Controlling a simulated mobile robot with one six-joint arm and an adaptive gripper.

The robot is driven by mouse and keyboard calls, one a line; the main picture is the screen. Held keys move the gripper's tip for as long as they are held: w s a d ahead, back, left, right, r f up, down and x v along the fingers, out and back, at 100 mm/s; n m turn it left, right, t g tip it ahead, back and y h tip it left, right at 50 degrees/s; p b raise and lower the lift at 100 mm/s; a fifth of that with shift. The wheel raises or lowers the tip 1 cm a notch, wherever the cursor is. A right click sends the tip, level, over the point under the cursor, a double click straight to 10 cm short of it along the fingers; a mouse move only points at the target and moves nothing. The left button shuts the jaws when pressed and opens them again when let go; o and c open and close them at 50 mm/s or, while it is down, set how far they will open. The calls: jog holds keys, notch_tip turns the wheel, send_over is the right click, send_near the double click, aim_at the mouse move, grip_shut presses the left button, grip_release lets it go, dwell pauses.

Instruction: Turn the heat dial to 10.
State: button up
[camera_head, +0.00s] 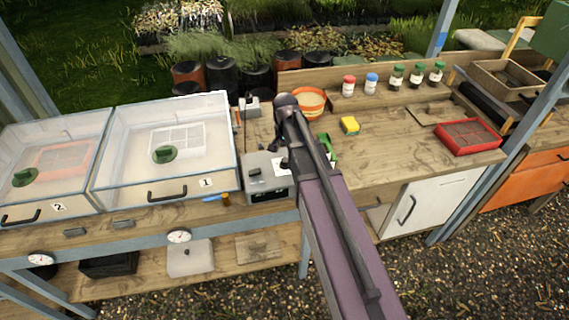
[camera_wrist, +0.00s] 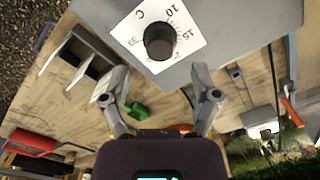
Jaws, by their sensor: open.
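The heat dial is a black round knob (camera_wrist: 159,41) on a white card (camera_wrist: 187,43) marked C, with 10 and 15 readable. I cannot make out where its pointer stands. The card is on a grey control box (camera_wrist: 235,40), which also shows in the head view (camera_head: 258,172) beside propagator 1, with the knob (camera_head: 284,162) partly visible at my arm. My gripper (camera_wrist: 158,88) is open and empty in the wrist view. Its two fingers are spread apart, with the knob ahead between their lines and apart from them. In the head view my arm hides most of the gripper.
Clear-lidded propagators 1 (camera_head: 219,150) and 2 (camera_head: 60,183) stand left of the box. An orange pot (camera_head: 309,103), yellow sponge (camera_head: 350,125), several small bottles and a red tray (camera_head: 468,137) are on the bench to the right. A blue-handled tool lies by propagator 1.

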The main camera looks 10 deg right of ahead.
aim_at(285, 160)
jog(key=shift+f+b, duration=1.7)
jog(key=shift+f, duration=0.3)
grip_shut()
